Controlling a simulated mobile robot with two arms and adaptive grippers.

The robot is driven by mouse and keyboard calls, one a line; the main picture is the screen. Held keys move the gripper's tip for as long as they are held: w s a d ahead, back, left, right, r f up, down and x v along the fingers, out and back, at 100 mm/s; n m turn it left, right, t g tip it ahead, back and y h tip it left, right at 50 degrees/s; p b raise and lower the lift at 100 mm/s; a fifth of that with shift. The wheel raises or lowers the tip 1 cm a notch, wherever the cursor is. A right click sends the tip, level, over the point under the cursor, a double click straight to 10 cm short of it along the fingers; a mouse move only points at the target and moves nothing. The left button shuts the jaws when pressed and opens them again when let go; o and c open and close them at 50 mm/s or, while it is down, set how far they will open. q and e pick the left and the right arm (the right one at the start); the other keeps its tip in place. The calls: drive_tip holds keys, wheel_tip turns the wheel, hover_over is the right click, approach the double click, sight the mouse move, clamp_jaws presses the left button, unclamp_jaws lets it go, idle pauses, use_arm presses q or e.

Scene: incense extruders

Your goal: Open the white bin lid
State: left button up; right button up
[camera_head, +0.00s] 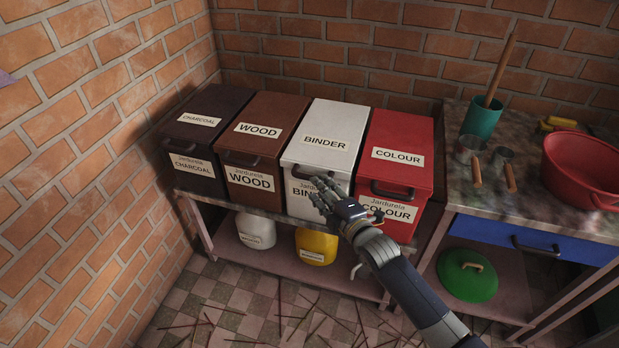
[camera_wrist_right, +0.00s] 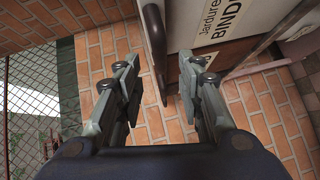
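The white bin (camera_head: 327,130), labelled BINDER, stands between the brown WOOD bin and the red COLOUR bin. Its lid (camera_head: 340,115) lies flat and closed. My right gripper (camera_head: 321,188) is at the bin's upper front and partly hides the front label and handle. In the right wrist view the two fingers (camera_wrist_right: 160,80) are apart, with the white bin wall (camera_wrist_right: 222,18) beyond them. A dark handle bar (camera_wrist_right: 153,40) shows between the fingertips; I cannot tell whether they touch it. My left gripper is not in view.
The WOOD bin (camera_head: 262,130) and red bin (camera_head: 400,145) stand close on either side; the CHARCOAL bin (camera_head: 203,125) is far left. A counter with a red basin (camera_head: 585,170) and green cup (camera_head: 482,117) is right. Brick walls stand behind and left.

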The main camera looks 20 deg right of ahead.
sight(309, 176)
drive_tip(key=x, duration=0.7)
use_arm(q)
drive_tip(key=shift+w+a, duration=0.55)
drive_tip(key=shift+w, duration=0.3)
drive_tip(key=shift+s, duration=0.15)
use_arm(e)
drive_tip(key=shift+c, duration=0.8)
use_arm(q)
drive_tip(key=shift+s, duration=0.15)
use_arm(e)
drive_tip(key=shift+s, duration=0.1)
clamp_jaws()
